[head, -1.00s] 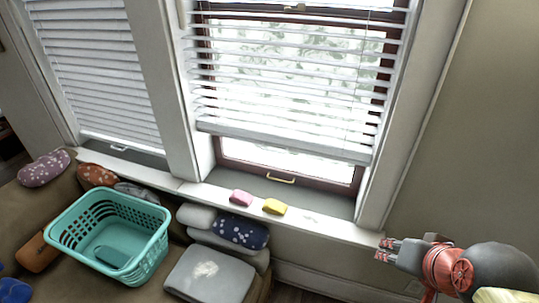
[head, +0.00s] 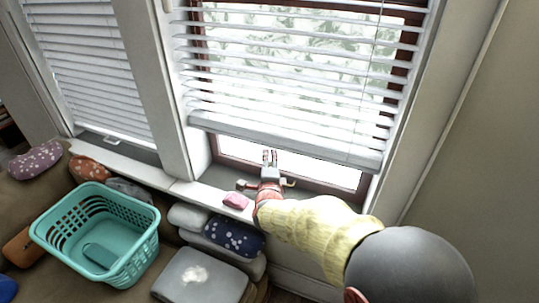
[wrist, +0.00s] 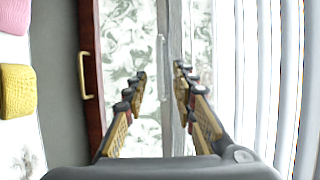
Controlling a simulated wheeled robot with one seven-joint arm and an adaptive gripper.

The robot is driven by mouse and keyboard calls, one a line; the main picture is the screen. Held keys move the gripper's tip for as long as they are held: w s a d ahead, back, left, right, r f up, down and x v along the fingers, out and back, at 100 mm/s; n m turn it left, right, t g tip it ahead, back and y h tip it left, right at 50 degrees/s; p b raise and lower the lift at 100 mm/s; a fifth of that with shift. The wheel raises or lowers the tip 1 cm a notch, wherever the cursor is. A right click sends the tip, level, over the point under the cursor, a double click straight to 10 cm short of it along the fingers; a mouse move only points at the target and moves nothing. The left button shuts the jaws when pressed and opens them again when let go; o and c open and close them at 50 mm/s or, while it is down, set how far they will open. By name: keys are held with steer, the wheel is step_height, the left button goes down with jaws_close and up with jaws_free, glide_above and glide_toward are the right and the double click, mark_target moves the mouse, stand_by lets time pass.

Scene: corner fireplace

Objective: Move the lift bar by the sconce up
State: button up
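A white blind (head: 290,75) hangs over the middle window, and its bottom bar (head: 290,138) runs across the glass, tilted in the picture. A brass handle (wrist: 87,75) sits on the dark red sash rail below; in the head view my gripper mostly hides it. My gripper (head: 269,156) is in front of the window just below the blind's bottom bar. In the wrist view its two fingers (wrist: 160,72) are apart with nothing held, and a pale band crosses between them. I cannot tell whether they touch anything. No sconce shows in either view.
A pink block (head: 235,201) lies on the sill left of my arm. A yellow block (wrist: 17,90) shows beside it in the wrist view. A teal basket (head: 140,262) and several cushions (head: 232,236) are at lower left. The wall (head: 480,170) at right is bare.

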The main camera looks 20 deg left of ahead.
steer(key=b+x, duration=0.1)
steer(key=x, duration=0.5)
steer(key=shift+s, duration=0.1)
steer(key=shift+c, duration=1.2)
steer(key=c, duration=0.4)
jaws_close()
